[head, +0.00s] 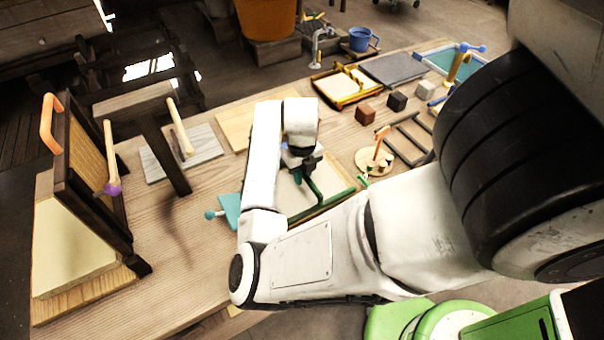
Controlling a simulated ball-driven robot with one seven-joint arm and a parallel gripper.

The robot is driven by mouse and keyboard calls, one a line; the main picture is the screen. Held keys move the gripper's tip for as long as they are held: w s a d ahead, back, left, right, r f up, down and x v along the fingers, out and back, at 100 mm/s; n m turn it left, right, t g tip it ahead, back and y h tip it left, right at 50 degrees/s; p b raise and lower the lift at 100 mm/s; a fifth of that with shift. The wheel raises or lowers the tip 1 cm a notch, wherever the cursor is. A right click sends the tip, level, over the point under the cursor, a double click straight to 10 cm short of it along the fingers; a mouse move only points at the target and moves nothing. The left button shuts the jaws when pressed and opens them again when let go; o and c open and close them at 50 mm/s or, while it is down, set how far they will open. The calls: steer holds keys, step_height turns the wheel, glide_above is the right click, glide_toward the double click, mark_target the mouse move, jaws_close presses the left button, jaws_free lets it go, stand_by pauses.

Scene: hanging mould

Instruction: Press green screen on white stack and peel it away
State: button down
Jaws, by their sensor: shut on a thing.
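My gripper (305,168) points down over the middle of the table, at the green screen (337,203). It is shut on a green bar that appears to be the screen's handle. The screen's green edge lies low over the table, partly hidden by my arm. A pale flat surface (291,196) shows beside the bar. I cannot tell whether it is the screen's mesh or the white stack, or whether the screen touches anything beneath it.
A dark upright frame (85,190) with an orange handle stands at the left by a cream slab (70,248). A dark post (165,150) stands right of it. Brown (365,114), black (397,101) and pale (425,90) cubes and a yellow-framed tray (346,86) lie behind right.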

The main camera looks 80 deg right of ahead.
steer(key=shift+f+b, duration=0.4)
steer(key=shift+f, duration=0.15)
stand_by(1.3)
steer(key=shift+r, duration=0.3)
steer(key=shift+r+p, duration=0.7)
steer(key=shift+r+p, duration=0.35)
steer(key=shift+r, duration=0.1)
steer(key=shift+r+p, duration=2.35)
steer(key=shift+r, duration=1.05)
